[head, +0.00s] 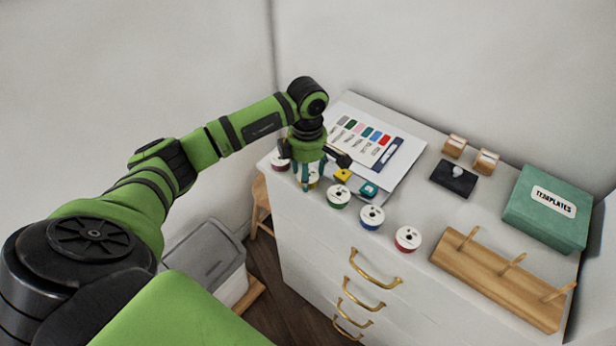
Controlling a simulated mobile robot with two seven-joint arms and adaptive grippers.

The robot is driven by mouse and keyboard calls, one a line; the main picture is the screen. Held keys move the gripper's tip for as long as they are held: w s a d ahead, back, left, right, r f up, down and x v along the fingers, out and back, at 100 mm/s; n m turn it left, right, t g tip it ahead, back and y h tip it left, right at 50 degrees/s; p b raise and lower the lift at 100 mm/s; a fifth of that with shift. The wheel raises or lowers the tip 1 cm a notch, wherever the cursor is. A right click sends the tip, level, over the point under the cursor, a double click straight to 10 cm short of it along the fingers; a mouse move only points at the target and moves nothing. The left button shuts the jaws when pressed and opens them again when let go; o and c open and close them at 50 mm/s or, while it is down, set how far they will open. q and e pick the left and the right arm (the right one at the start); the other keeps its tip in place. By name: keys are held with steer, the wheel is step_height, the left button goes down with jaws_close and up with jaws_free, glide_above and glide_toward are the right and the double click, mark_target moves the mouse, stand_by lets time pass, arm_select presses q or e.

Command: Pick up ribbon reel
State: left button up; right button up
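Several ribbon reels with white faces stand in a row along the front of the white cabinet top: a dark pinkish one (280,162), a yellow one (314,181), a green one (339,196), a blue one (371,217) and a red one (407,238). My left gripper (311,182) points down over the yellow reel, with its fingers around or just beside it. The gripper partly hides this reel, and I cannot tell whether the fingers touch it. My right gripper is out of view.
A colour chart (358,138), small yellow (343,175) and teal (369,190) items lie behind the reels. A wooden peg rack (490,283), green templates box (545,210), black pincushion-like block (454,180) and wooden blocks (454,146) stand right. A lidded grey bin (207,255) stands on the floor.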

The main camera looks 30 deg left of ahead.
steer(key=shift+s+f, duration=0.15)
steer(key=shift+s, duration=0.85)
